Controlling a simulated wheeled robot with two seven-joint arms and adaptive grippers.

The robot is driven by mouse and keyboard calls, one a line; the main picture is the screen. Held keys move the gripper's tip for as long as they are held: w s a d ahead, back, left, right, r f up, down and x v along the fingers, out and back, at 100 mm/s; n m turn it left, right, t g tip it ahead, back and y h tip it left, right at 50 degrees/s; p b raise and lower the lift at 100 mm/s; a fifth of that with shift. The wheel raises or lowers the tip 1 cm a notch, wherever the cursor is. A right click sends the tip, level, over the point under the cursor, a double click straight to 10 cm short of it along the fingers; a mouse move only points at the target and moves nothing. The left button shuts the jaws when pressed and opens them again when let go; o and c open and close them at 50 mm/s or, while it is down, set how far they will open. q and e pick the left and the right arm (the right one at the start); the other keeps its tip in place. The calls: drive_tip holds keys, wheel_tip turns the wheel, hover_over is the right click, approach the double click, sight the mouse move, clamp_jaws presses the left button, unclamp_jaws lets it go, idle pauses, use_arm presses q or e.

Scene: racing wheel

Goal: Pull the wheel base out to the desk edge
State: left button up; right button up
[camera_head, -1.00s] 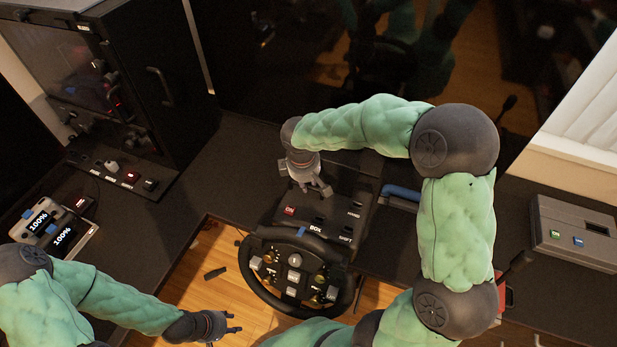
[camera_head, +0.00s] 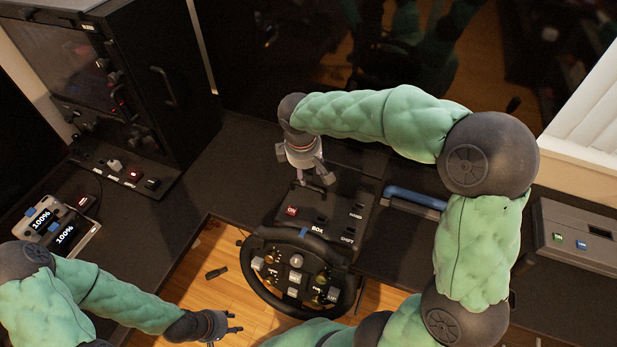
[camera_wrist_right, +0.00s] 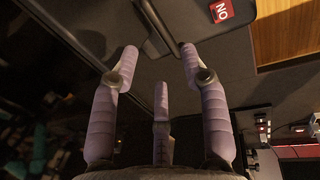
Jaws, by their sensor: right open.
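The wheel base (camera_head: 325,212) is a dark box with a red ON label and white lettering, sitting on the black desk near its front edge. Its steering wheel (camera_head: 297,272) hangs out over the wooden floor. My right gripper (camera_head: 318,178) points down at the back left of the base, fingers spread and empty. In the right wrist view the open fingers (camera_wrist_right: 160,55) are close to the base's dark edge (camera_wrist_right: 165,25); I cannot tell whether they touch it. My left gripper (camera_head: 237,322) hangs low left of the wheel, fingers apart and empty.
A black cabinet (camera_head: 160,85) stands at the back left, with a grey device with 100% displays (camera_head: 68,222) in front. A blue handle (camera_head: 412,196) lies right of the base. A grey box (camera_head: 580,240) sits at the far right. The desk left of the base is clear.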

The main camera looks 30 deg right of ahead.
drive_tip(key=shift+s+a+r, duration=0.1)
drive_tip(key=shift+a+r, duration=0.05)
drive_tip(key=shift+r, duration=0.6)
drive_tip(key=shift+s+a+r, duration=0.1)
drive_tip(key=shift+r, duration=0.65)
drive_tip(key=shift+s+a+r, duration=0.1)
drive_tip(key=shift+a+r, duration=0.05)
drive_tip(key=shift+r, duration=0.6)
